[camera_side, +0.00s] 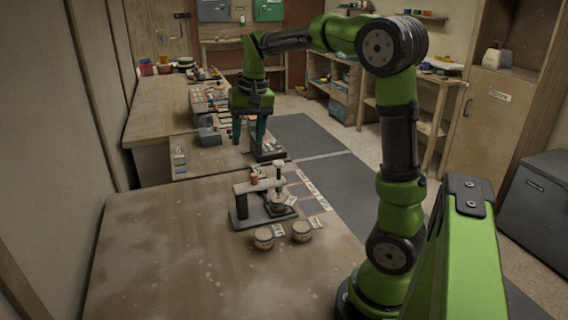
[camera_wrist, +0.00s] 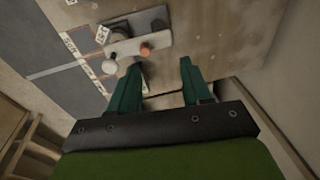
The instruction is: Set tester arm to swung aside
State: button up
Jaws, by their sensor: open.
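The tester (camera_side: 262,205) stands on the near table in the side view. It has a dark base, a grey horizontal arm (camera_side: 256,186) on a dark post, an orange-brown knob at its left part and a white-topped piece at its right end. The tester also shows at the top of the wrist view (camera_wrist: 135,45), with the orange knob (camera_wrist: 146,49) and a pale round knob (camera_wrist: 109,66). My gripper (camera_side: 249,135) is above and behind the tester in the side view, pointing down. Its green fingers are apart and empty in the wrist view (camera_wrist: 160,85).
Two small round jars, a left one (camera_side: 263,238) and a right one (camera_side: 301,231), stand just in front of the tester, with small white labels beside them. The near table (camera_side: 170,250) is bare at left and front. A further bench (camera_side: 160,105) holds several items.

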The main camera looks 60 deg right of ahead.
jog(key=r+m+g, duration=0.1)
jog(key=m+g, duration=0.1)
send_over(254, 174)
jog(key=r, duration=0.2)
notch_tip(254, 174, down, 17)
jog(key=shift+d+r, duration=0.1)
jog(key=shift+r, duration=0.1)
grip_shut()
dwell(0.3)
